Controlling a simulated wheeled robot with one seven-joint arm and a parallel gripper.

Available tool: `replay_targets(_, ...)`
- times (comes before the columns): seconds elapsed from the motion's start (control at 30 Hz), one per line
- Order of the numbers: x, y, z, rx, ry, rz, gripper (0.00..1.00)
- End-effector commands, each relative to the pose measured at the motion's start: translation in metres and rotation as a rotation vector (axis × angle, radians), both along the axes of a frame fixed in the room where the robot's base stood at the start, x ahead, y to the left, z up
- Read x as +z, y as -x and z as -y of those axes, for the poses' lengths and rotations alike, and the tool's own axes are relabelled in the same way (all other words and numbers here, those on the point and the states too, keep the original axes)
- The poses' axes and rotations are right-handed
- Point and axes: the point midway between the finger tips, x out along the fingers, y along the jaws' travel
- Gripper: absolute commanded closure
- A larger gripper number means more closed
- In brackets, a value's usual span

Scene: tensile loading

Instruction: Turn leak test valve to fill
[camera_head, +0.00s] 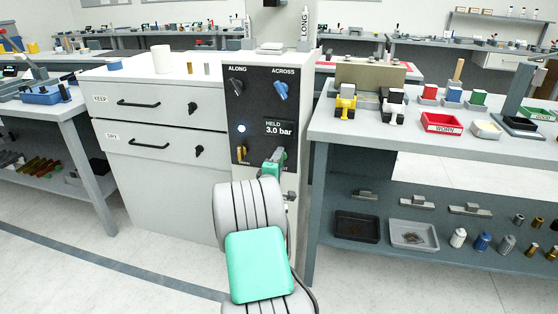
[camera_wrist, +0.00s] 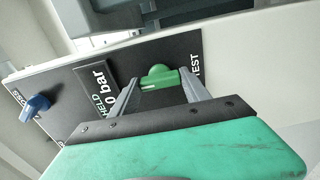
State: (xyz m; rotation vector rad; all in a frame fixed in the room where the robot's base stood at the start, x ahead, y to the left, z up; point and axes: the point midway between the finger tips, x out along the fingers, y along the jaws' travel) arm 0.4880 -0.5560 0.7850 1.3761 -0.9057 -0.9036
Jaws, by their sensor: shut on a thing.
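The green leak test valve knob (camera_wrist: 158,76) sits on the black panel (camera_wrist: 85,70), beside lettering that reads TEST in the wrist view. My gripper (camera_wrist: 160,84) has one finger on each side of the knob and is shut on it. A small pale mark shows on the knob; which setting it points at I cannot tell. In the head view my gripper (camera_head: 273,164) is at the lower right of the panel (camera_head: 262,108) and covers much of the knob and its labels. The panel display (camera_head: 279,128) reads HELD 3.0 bar.
Above are a black ALONG knob (camera_head: 236,86) and a blue ACROSS knob (camera_head: 281,90). A brass lever (camera_head: 241,153) is left of my gripper. A drawer cabinet (camera_head: 160,190) stands left; a grey bench (camera_head: 450,150) with trays and parts stands close on the right.

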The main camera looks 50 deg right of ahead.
Motion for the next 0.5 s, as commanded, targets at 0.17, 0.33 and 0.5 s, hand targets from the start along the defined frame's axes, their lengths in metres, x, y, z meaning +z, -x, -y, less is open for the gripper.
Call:
replay_targets(0.17,-0.0022,0.0010,0.0000,-0.002,0.002,-0.015,0.86)
replay_targets(0.33,-0.0024,0.0010,0.0000,-0.002,0.002,-0.015,0.86)
replay_targets(0.5,-0.0024,0.0011,0.0000,-0.002,0.002,-0.015,0.41)
